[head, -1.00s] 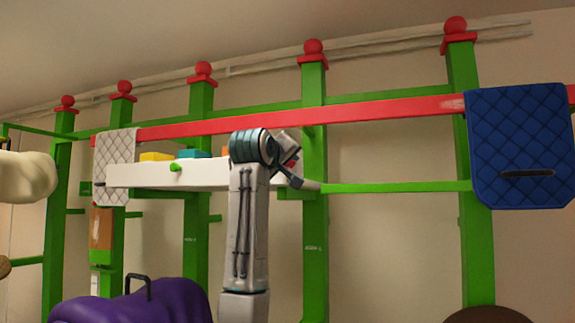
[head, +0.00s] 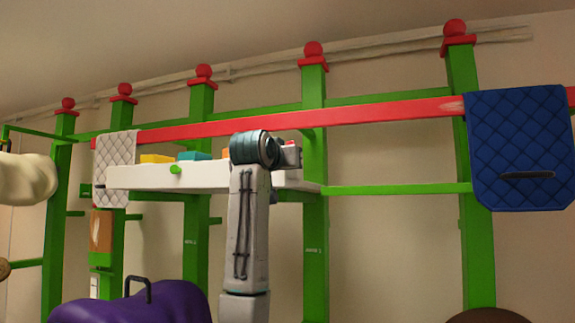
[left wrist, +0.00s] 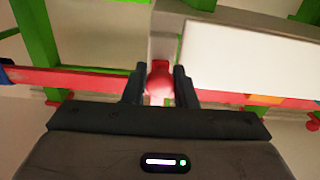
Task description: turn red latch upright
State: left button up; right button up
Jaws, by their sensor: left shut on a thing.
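The red latch (left wrist: 158,78) shows in the left wrist view as a small rounded red piece beside a white board. My left gripper (left wrist: 160,88) is shut on it, one dark finger on each side. In the head view my left arm rises in the middle, its wrist in front of the right part of the white shelf (head: 150,177). The wrist hides the gripper's fingertips and most of the latch there, so I cannot tell the latch's exact angle. My right gripper is in neither view.
A long red rail (head: 385,109) runs across green posts (head: 315,230). A white quilted pad (head: 115,150) and a blue one (head: 520,150) hang on it. Coloured blocks (head: 196,155) sit on the shelf. A purple saddle-like thing (head: 130,305) is at the bottom.

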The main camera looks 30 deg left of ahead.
pick_arm(q)
jog(key=shift+f, duration=0.1)
dwell(0.4)
jog(key=o, duration=0.9)
jog(key=b+v, duration=0.5)
jog(key=v, duration=0.6)
jog(key=shift+w+a, duration=0.1)
